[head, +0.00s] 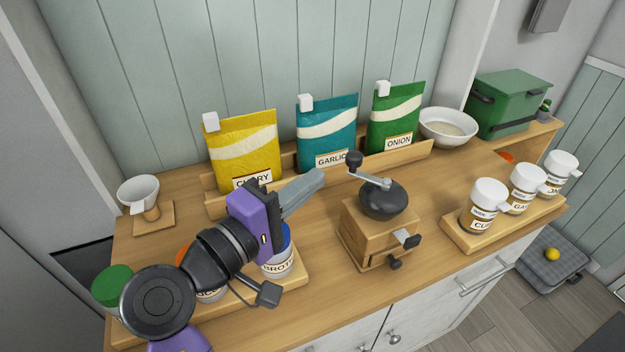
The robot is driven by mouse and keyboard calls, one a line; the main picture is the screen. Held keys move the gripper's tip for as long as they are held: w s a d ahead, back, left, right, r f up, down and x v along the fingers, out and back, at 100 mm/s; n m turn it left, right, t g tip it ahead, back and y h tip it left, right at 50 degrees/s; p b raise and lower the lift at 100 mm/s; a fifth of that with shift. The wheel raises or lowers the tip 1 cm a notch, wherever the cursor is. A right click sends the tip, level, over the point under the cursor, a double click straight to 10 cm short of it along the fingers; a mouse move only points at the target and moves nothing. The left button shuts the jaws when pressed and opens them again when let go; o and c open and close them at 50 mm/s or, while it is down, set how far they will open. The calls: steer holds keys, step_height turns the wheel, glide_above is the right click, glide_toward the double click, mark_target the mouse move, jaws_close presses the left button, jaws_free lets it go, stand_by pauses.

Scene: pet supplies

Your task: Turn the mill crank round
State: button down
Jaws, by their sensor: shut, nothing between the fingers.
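The mill (374,235) stands upright on the wooden counter, with a wooden box body and a dark bowl-shaped top (384,202). Its metal crank (370,178) lies across the top, and the dark round knob (354,160) at the crank's end points to the back left. My gripper (318,178) is to the left of the knob, with its grey fingers shut and empty. The fingertips point toward the knob and appear apart from it, though the depth between them is hard to tell. My purple wrist and dark arm hide part of the counter on the left.
Yellow (243,150), teal (327,132) and green (396,118) bags stand in a rack behind. White-lidded jars (485,206) sit on a tray at right. Jars (279,257) under my arm are partly hidden. A bowl (447,128) and green box (508,101) are back right.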

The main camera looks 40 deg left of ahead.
steer(key=s, duration=0.5)
steer(key=s+b, duration=0.1)
steer(key=s, duration=0.2)
steer(key=shift+s+a, duration=0.25)
steer(key=shift+f, duration=0.1)
